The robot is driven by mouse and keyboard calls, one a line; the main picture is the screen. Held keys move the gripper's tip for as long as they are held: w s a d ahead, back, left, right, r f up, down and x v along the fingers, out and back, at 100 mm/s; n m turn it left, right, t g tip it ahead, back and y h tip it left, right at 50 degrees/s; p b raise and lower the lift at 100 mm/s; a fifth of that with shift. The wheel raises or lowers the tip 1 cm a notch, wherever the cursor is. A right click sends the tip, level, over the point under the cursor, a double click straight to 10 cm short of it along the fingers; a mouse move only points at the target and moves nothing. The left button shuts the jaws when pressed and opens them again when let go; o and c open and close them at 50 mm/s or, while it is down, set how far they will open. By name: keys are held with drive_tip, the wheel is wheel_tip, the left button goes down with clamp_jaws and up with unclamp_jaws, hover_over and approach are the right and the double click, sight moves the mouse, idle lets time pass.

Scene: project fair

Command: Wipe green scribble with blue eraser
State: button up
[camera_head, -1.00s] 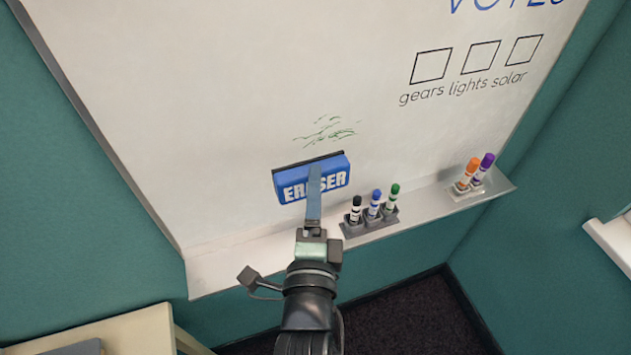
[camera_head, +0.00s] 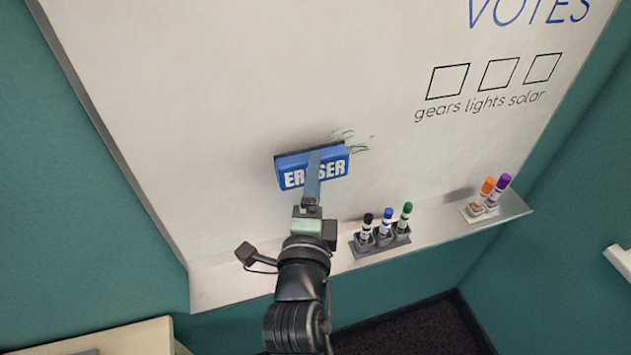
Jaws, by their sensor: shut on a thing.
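The blue eraser (camera_head: 290,172) with white "ERASER" lettering is held at the whiteboard (camera_head: 200,120). My gripper (camera_head: 314,165) is shut on the eraser, and its finger covers part of the lettering. The green scribble (camera_head: 352,142) shows just above and to the right of the eraser. The eraser's upper right end overlaps the scribble in the picture, so part of the scribble is hidden. I cannot tell whether the eraser presses on the board.
Black, blue and green markers stand in a grey holder (camera_head: 381,240) on the board's ledge (camera_head: 240,275). Orange and purple markers stand in another holder (camera_head: 480,211) farther right. Printed words and several boxes (camera_head: 498,75) are at the upper right. The board's left side is clear.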

sight(336, 169)
drive_tip(key=shift+w+a+b, duration=0.25)
drive_tip(key=shift+w+b, duration=0.6)
drive_tip(key=shift+b, duration=0.05)
idle(0.3)
drive_tip(key=shift+w+d+r+p, duration=0.15)
drive_tip(key=shift+w+d+p, duration=0.1)
drive_tip(key=shift+d+p, duration=0.55)
drive_tip(key=shift+w+d+p, duration=0.15)
drive_tip(key=shift+d+p, duration=0.15)
drive_tip(key=shift+d, duration=0.3)
drive_tip(key=shift+w+d+p, duration=0.15)
drive_tip(key=shift+d+p, duration=0.15)
drive_tip(key=shift+d, duration=0.3)
